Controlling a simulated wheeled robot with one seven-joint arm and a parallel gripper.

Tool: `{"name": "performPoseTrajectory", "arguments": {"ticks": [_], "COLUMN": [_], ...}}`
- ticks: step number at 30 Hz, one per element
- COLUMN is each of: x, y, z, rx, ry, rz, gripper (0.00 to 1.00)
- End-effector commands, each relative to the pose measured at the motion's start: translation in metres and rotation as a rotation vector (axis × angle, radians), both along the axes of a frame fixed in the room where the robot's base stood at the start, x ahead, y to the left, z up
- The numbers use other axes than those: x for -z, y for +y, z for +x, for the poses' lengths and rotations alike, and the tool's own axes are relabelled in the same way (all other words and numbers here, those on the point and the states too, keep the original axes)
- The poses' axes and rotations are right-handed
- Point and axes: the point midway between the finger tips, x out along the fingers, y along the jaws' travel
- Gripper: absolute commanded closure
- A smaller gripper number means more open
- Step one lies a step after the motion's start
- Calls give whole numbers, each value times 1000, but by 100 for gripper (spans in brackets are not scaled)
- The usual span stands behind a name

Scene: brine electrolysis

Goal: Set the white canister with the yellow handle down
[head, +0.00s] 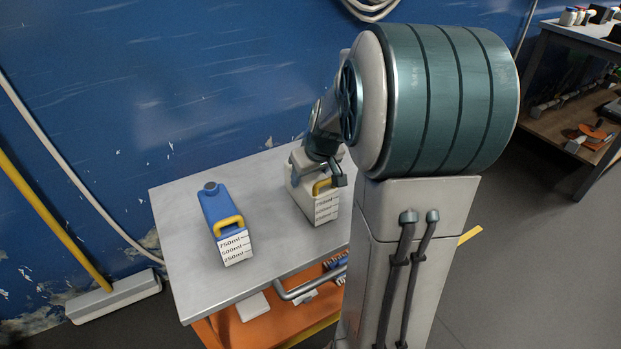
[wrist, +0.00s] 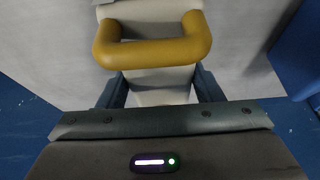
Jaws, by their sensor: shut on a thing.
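The white canister (head: 300,197) with the yellow handle (head: 321,186) is upright over the right part of the grey tabletop (head: 185,268). Its base looks at or very near the surface; I cannot tell if it touches. My gripper (head: 322,170) comes down from above and is shut on the canister's top. In the wrist view the white canister (wrist: 160,87) lies between the two dark fingers of my gripper (wrist: 160,90), with its yellow handle (wrist: 152,52) beyond them. My arm hides part of the canister's back.
A blue canister (head: 213,207) with a yellow handle stands to the left on the same table. A blue wall (head: 200,80) is behind. An orange lower shelf (head: 262,325) holds several items. The table's front left is clear. A workbench (head: 580,40) stands far right.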

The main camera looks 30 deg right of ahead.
Motion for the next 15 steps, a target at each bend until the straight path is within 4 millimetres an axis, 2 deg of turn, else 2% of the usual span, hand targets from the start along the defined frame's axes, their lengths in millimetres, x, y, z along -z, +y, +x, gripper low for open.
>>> {"name": "performPoseTrajectory", "arguments": {"ticks": [10, 11, 13, 15], "x": [4, 4, 3, 3], "y": [0, 0, 0, 0], "z": [0, 0, 0, 0], "rx": [-1, -1, -1, -1], "ry": [-1, -1, 0, 0], "rz": [0, 0, 0, 0], "gripper": [82, 38, 19, 19]}}
